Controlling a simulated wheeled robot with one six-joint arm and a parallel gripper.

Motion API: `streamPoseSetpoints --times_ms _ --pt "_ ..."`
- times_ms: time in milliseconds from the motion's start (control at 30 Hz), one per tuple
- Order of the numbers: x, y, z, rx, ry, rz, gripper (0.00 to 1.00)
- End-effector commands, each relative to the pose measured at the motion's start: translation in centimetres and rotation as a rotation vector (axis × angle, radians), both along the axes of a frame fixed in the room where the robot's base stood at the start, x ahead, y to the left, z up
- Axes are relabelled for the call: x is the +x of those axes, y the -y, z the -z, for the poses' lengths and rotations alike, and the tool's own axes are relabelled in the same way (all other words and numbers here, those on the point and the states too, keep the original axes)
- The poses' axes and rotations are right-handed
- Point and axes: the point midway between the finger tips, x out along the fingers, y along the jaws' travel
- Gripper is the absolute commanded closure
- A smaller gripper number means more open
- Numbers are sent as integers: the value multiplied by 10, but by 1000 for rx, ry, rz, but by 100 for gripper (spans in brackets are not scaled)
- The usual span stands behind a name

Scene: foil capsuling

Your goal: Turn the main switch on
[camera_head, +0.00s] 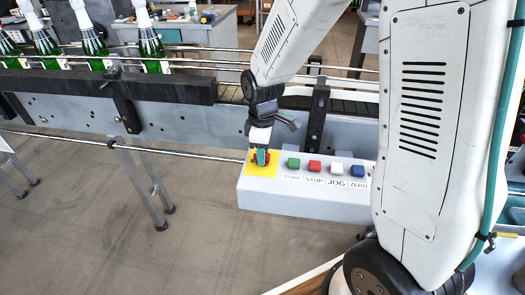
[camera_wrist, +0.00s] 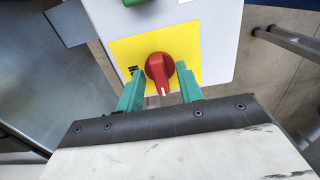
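The main switch (camera_wrist: 160,68) is a red rotary knob with a white line, on a yellow plate (camera_wrist: 190,40). In the wrist view its white line points down toward my gripper. A black marking, partly hidden, shows left of the knob. My gripper (camera_wrist: 161,76) has two teal fingers spread apart, one on each side of the knob. Gaps seem to show between fingers and knob, so it looks open. In the head view my gripper (camera_head: 262,157) is over the yellow plate at the left end of the control box (camera_head: 310,199) and partly hides the red knob.
Right of the plate, the box carries the green START (camera_head: 293,163), red STOP (camera_head: 314,166), white JOG (camera_head: 336,168) and blue ZERO (camera_head: 357,170) buttons. A conveyor (camera_head: 180,118) runs behind, with green bottles (camera_head: 150,45) at left. Open floor lies in front.

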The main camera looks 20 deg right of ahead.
Motion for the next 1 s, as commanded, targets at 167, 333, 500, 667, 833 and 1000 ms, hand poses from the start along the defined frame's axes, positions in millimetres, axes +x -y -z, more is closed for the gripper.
streamPoseSetpoints --times_ms 167,333,500,667,833,1000 --pt "0 0 0 0 0 0 100" --pt "0 0 0 0 0 1 100" --pt "0 0 0 0 0 21 100" --pt "0 0 -1 0 0 83 100" --pt "0 0 -1 0 0 200 100" --pt "0 0 -1 0 0 354 100"
